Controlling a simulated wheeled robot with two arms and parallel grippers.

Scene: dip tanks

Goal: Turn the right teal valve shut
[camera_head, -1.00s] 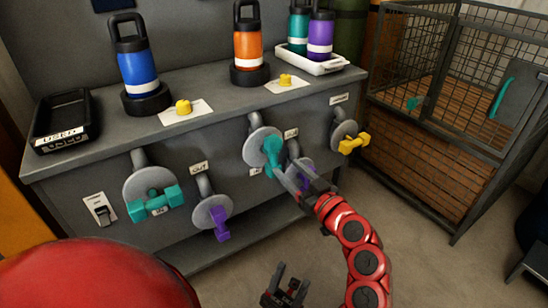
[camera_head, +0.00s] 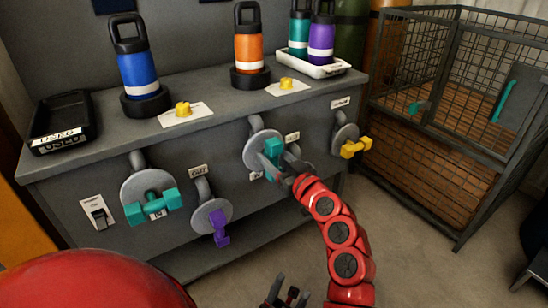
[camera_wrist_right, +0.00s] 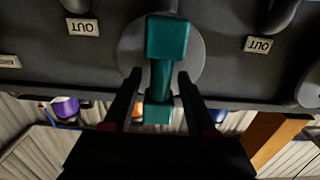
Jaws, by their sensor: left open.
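The right teal valve (camera_head: 272,148) is on the cabinet front, a teal handle on a round grey disc. My right gripper (camera_head: 285,168) is at this handle and hides part of it in the head view. In the right wrist view the teal handle (camera_wrist_right: 162,70) stands lengthwise between my right gripper's two fingers (camera_wrist_right: 158,88). The fingers are apart, with a visible gap on each side of the handle. My left gripper (camera_head: 285,292) is open and empty, low over the floor and partly cut off by the bottom edge.
Another teal valve (camera_head: 153,205) and a purple valve (camera_head: 219,225) are to the left. A yellow valve (camera_head: 354,148) is to the right. A grey disc (camera_head: 303,166) is partly hidden behind my right gripper. Bottles stand on the cabinet top (camera_head: 220,100). A wire cage (camera_head: 455,130) stands at right.

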